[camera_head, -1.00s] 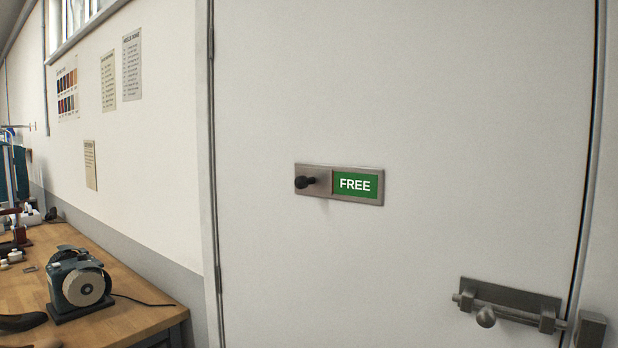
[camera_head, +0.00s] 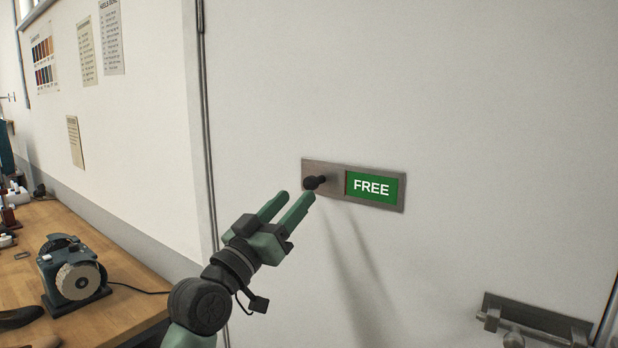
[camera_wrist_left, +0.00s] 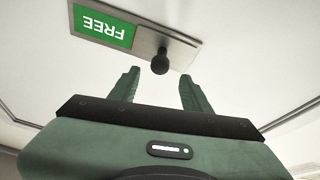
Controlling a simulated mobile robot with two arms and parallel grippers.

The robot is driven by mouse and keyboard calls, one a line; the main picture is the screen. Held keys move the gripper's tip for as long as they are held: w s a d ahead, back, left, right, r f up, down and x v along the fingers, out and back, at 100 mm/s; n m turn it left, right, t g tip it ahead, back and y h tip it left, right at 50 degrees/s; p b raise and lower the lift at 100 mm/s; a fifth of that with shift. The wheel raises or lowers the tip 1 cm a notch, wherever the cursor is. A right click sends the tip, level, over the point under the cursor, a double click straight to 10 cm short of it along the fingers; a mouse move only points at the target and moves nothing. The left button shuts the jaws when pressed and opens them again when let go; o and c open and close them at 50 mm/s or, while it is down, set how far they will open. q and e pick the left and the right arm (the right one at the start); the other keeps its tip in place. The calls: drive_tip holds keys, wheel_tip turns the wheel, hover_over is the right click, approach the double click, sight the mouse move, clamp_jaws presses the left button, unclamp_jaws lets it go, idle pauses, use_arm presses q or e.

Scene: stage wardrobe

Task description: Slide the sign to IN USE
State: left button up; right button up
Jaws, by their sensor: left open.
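The sign (camera_head: 334,167) is a metal plate on the white door, with a green panel reading FREE (camera_head: 374,188) at its right. A black knob (camera_head: 314,182) sticks out at its left end. In the left wrist view the sign (camera_wrist_left: 150,36) appears upside down, and the knob (camera_wrist_left: 160,63) shows between the fingertips, a little beyond them. My left gripper (camera_head: 298,196) is open, with its green fingers pointing at the knob; no contact is evident. It also shows in the left wrist view (camera_wrist_left: 160,74). My right gripper is out of view.
A sliding bolt (camera_head: 535,322) is mounted on the door (camera_head: 480,100) at lower right. A wooden workbench (camera_head: 120,317) with a grinder (camera_head: 72,273) stands at the left. The door around the sign is clear.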

sight(307, 186)
use_arm(q)
drive_tip(key=p+x, duration=0.2)
drive_tip(key=x, duration=0.3)
drive_tip(key=shift+w+d+r, duration=0.3)
drive_tip(key=shift+w+d, duration=0.15)
drive_tip(key=shift+w, duration=0.2)
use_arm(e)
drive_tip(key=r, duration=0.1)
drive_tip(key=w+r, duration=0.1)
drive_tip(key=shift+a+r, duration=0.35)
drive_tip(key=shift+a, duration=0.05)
use_arm(q)
clamp_jaws()
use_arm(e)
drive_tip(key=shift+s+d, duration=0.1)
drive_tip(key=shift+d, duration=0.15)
